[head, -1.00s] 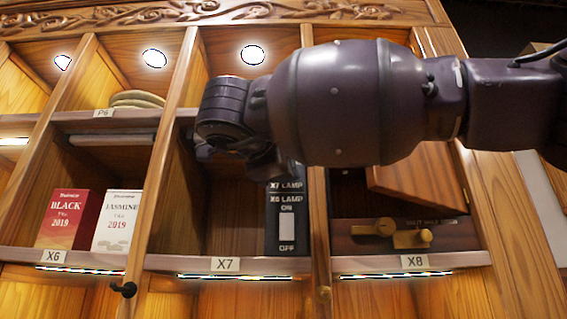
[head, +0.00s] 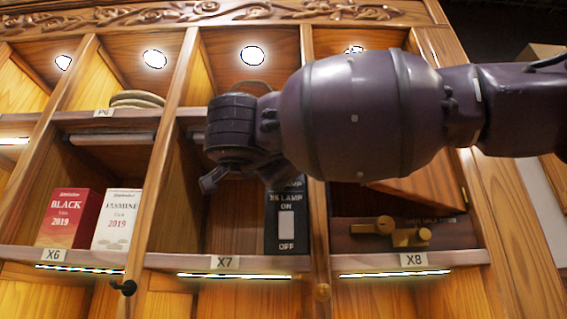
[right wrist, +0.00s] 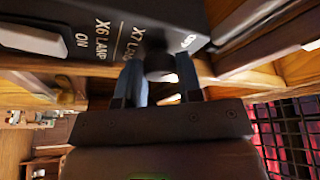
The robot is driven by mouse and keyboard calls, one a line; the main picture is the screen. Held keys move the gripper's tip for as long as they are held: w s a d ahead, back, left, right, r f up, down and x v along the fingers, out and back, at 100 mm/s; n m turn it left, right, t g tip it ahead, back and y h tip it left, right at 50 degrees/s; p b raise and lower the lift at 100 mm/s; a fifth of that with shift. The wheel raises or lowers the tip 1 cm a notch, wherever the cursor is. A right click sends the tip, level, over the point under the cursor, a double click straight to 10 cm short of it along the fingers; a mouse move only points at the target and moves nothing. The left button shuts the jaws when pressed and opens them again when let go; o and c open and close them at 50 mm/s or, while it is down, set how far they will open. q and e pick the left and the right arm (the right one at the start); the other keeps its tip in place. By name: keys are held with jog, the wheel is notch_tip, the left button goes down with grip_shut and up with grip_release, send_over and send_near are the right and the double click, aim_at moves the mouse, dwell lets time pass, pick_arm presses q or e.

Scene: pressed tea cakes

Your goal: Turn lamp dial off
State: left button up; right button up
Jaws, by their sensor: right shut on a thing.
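The black lamp panel (head: 273,243) stands in compartment X7, against its right wall. It carries a white rocker switch (head: 286,225) marked X6 LAMP, with ON above and OFF below. In the right wrist view the panel (right wrist: 150,15) shows the X7 LAMP lettering beside a dark round dial (right wrist: 159,66). My right gripper (head: 242,180) reaches in from the right. In the right wrist view its two fingers (right wrist: 159,78) stand on either side of the dial and are shut on it. My arm hides the dial in the head view. My left gripper is not in view.
Black (head: 70,218) and jasmine (head: 117,220) tea boxes stand in compartment X6. Compartment X8 holds a brass latch (head: 390,232) and a tilted wooden panel (head: 425,190). Wooden dividers and the front shelf edge (head: 170,262) border the gripper's space.

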jog(key=o, duration=0.6)
jog(key=shift+o, duration=0.2)
jog(key=shift+s, duration=0.1)
jog(key=b+v, duration=0.2)
jog(key=v, duration=0.8)
jog(key=shift+s+b, duration=0.3)
jog(key=shift+a+f, duration=0.1)
